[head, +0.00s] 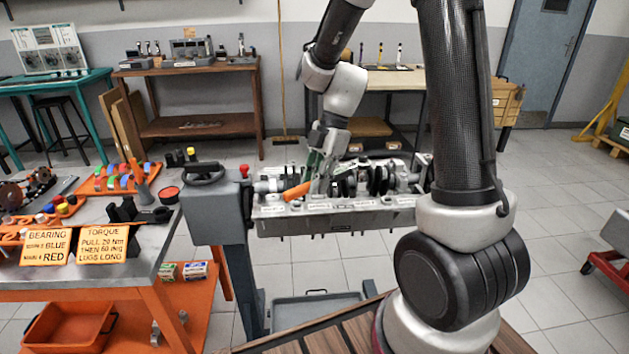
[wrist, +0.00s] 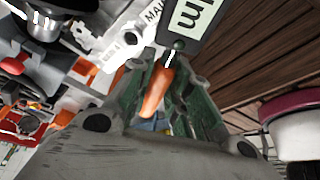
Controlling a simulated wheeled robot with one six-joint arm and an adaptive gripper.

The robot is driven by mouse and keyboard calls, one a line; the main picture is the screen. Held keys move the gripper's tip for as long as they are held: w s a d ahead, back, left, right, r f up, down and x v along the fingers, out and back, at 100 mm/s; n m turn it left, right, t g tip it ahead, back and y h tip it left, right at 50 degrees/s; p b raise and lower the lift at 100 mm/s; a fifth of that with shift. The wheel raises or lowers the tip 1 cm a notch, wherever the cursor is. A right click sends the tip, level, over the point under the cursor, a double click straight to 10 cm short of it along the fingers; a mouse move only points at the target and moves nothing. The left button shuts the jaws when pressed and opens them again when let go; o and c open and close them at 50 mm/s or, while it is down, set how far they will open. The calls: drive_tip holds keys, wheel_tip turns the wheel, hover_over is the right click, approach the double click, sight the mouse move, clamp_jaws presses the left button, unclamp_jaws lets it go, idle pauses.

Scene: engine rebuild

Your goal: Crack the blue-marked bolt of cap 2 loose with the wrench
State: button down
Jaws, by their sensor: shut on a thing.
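My gripper (head: 318,184) is low over the grey engine block (head: 335,218) in the head view. In the wrist view its green fingers (wrist: 166,98) are shut on the orange handle of the wrench (wrist: 157,92). The wrench's orange handle (head: 297,191) also shows at the left of the gripper in the head view. A dark part with large pale lettering (wrist: 196,22) adjoins the handle in the wrist view. Cap 2 and its blue-marked bolt cannot be made out. Whether the wrench sits on a bolt is hidden.
The block hangs on a grey stand (head: 215,205) with a black handwheel. An orange-legged bench (head: 150,250) at left carries bearing and torque signs (head: 103,246) and a tray of coloured parts. A grey tray (head: 315,308) lies below the block. Open tiled floor is at right.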

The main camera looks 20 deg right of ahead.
drive_tip(key=shift+s, duration=0.15)
drive_tip(key=shift+s+d+n+g, duration=0.3)
drive_tip(key=shift+s+n, duration=0.3)
drive_tip(key=shift+s, duration=0.1)
idle(0.3)
drive_tip(key=shift+s+d+n, duration=0.35)
drive_tip(key=shift+s+n, duration=0.15)
drive_tip(key=shift+s, duration=0.2)
drive_tip(key=shift+s, duration=0.1)
drive_tip(key=shift+s+d+n+g+h, duration=0.3)
drive_tip(key=shift+s+d+n, duration=0.1)
drive_tip(key=shift+s+n, duration=0.2)
drive_tip(key=shift+s+d, duration=0.1)
idle(0.4)
